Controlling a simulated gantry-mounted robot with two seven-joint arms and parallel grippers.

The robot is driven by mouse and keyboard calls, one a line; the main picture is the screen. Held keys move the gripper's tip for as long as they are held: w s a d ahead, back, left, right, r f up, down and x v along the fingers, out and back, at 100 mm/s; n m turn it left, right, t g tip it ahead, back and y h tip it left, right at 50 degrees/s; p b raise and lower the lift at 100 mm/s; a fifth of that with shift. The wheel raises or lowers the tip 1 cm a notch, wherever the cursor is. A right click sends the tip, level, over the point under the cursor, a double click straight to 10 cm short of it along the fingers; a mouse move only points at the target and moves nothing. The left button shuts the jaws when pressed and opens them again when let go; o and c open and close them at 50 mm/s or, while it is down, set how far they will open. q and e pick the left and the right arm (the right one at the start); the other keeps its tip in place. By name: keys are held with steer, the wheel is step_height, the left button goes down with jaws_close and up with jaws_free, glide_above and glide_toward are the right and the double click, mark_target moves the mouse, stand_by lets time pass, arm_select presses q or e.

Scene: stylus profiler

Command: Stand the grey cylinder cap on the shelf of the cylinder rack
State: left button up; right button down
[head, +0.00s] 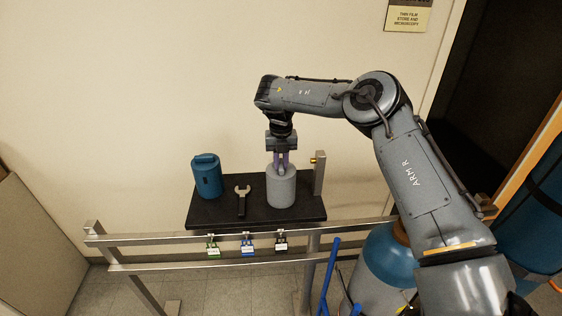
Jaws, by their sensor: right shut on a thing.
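The grey cylinder cap (281,188) stands upright at the right part of the black shelf (212,222) of the cylinder rack (190,238). It looks to be touching the shelf, though I cannot tell for certain. My right gripper (281,167) points straight down from above and is shut on the top of the cap. Its fingertips hide part of the cap's top. My left gripper is not in view.
A blue lidded container (206,177) stands at the shelf's left, with a wrench (242,198) beside it. A metal post (319,174) rises at the shelf's right end. Several small tags hang below.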

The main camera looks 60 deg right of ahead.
steer(key=c, duration=1.1)
jaws_free()
steer(key=shift+f, duration=0.1)
steer(key=shift+o, duration=0.2)
step_height(320, 180, up, 12)
steer(key=p, duration=0.1)
steer(key=shift+p, duration=0.4)
steer(key=shift+r, duration=0.2)
